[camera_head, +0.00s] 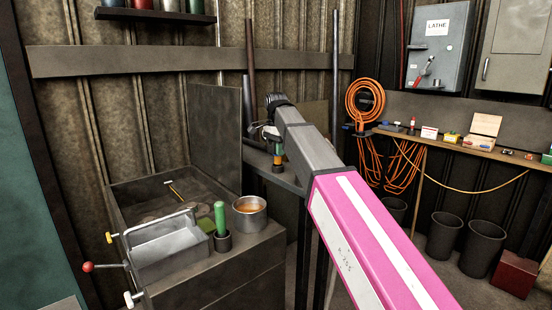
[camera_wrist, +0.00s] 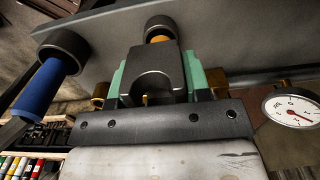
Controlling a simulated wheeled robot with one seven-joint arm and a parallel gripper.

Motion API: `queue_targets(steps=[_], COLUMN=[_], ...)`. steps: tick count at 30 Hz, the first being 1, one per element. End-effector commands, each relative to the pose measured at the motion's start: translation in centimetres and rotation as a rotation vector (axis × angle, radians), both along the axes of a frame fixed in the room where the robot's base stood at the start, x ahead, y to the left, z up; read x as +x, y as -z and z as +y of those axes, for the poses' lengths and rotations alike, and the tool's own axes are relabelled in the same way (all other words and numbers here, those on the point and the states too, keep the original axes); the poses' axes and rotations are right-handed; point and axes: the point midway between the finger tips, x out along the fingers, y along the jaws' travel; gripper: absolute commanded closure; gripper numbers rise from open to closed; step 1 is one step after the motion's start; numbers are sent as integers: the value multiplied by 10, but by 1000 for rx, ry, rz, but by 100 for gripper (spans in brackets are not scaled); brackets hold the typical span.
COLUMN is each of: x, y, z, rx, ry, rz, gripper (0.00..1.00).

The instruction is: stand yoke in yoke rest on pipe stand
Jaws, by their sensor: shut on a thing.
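My gripper (camera_wrist: 156,66) has green-sided fingers, shut on a dark block with a rounded notch, which I take to be the yoke (camera_wrist: 148,62). The yoke sits between the fingers in the wrist view. Beyond it, an orange part in a dark round cup (camera_wrist: 160,25) shows; I cannot tell whether the yoke touches it. In the head view my gripper (camera_head: 268,133) is over the grey stand top (camera_head: 290,181), partly hidden by my arm. An orange and green upright piece (camera_head: 278,153) stands there in a dark base. I cannot clearly make out the yoke rest.
A blue handle stands in a dark cup (camera_wrist: 64,43), and a dial gauge (camera_wrist: 292,106) is at the right. In the head view, a bench with a metal tray (camera_head: 170,250), a green handle (camera_head: 220,216) and a pot (camera_head: 249,214) stands left. Tall rods lean behind.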

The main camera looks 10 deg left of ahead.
Motion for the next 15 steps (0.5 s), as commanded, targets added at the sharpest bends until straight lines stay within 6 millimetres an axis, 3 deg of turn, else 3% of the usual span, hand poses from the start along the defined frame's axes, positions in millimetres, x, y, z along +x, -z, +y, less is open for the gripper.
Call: queue_targets(steps=[7,15], x=[-1,0], y=[30,32], z=[0,0], rx=[-1,0], ry=[0,0], rz=[1,0], gripper=[100,100])
